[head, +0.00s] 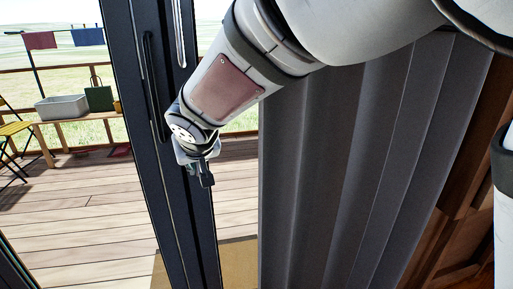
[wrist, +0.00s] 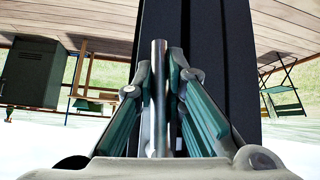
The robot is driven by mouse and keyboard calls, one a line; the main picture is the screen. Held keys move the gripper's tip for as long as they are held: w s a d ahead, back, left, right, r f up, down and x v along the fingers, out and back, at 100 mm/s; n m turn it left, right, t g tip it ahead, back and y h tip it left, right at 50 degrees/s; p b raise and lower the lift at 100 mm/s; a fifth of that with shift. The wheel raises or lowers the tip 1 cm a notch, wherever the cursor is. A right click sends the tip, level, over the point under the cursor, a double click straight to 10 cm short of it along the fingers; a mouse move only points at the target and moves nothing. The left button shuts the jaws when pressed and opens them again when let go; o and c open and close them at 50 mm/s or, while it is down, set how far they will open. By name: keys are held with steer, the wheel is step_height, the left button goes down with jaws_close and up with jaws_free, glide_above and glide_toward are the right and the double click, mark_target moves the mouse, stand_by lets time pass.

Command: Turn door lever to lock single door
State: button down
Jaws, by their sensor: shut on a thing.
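The door is a dark-framed glass door (head: 133,125), standing upright left of centre in the head view. A grey metal lever (wrist: 159,85) lies lengthwise between my fingers in the wrist view, in front of the dark frame (wrist: 220,60). My gripper (wrist: 160,70) is shut on this lever, one finger on each side. In the head view my gripper (head: 203,176) is at the door frame, and the gripped lever is hidden behind it. A slim silver handle (head: 180,35) shows on the frame above my gripper, and a long black pull (head: 152,85) is to its left.
A dark grey curtain (head: 340,170) hangs close to the right of my gripper. Past the glass is a wooden deck (head: 90,210) with a bench (head: 85,119), a grey tub (head: 62,107), a green bag (head: 99,97) and a yellow chair (head: 12,130).

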steer(key=shift+s+a+f+y, duration=0.1)
steer(key=shift+s+a+y, duration=0.1)
steer(key=shift+a+y, duration=0.15)
stand_by(0.3)
steer(key=c, duration=1.6)
jaws_free()
steer(key=shift+c, duration=0.2)
steer(key=shift+s+d+r, duration=0.15)
steer(key=shift+r, duration=0.25)
steer(key=v, duration=1.1)
steer(key=shift+d, duration=0.15)
